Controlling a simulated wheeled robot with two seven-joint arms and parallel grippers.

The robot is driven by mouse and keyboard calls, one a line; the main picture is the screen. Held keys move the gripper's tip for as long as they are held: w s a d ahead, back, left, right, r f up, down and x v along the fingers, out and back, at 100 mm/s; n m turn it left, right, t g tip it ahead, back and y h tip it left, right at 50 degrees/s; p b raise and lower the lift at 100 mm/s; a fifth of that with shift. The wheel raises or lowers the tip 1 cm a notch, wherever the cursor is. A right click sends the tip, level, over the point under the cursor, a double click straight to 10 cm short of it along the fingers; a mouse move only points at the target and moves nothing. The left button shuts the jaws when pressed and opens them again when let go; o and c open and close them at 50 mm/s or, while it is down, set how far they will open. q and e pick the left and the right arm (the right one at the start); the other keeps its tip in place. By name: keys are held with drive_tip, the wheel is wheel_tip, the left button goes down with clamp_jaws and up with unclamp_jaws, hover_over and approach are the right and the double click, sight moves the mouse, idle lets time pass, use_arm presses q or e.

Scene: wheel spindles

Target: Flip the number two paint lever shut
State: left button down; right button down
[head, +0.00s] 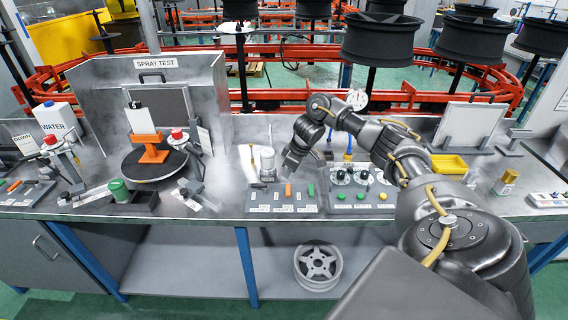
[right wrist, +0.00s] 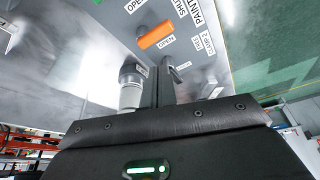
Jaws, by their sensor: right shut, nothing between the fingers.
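A grey lever panel (head: 258,209) lies on the bench at the front middle. It carries an orange lever (head: 288,189) and a green lever (head: 311,190), with small white labels. In the right wrist view the orange lever (right wrist: 156,35) lies beside a label reading OPEN, and words like PAINT and SHUT show near the top edge. I cannot tell from the labels which lever is number two. My right gripper (head: 288,170) is shut and empty, just behind and above the panel near the orange lever. Its closed fingers also show in the right wrist view (right wrist: 164,82). My left gripper is out of view.
A clear cup-like container (head: 267,163) stands close behind the panel. A panel of knobs and buttons (head: 360,209) adjoins on the right. A yellow bin (head: 449,164) is at right.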

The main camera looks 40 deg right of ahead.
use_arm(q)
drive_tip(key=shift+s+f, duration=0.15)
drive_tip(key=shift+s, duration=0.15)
use_arm(e)
drive_tip(key=shift+v, duration=1.55)
drive_tip(key=shift+f, duration=0.1)
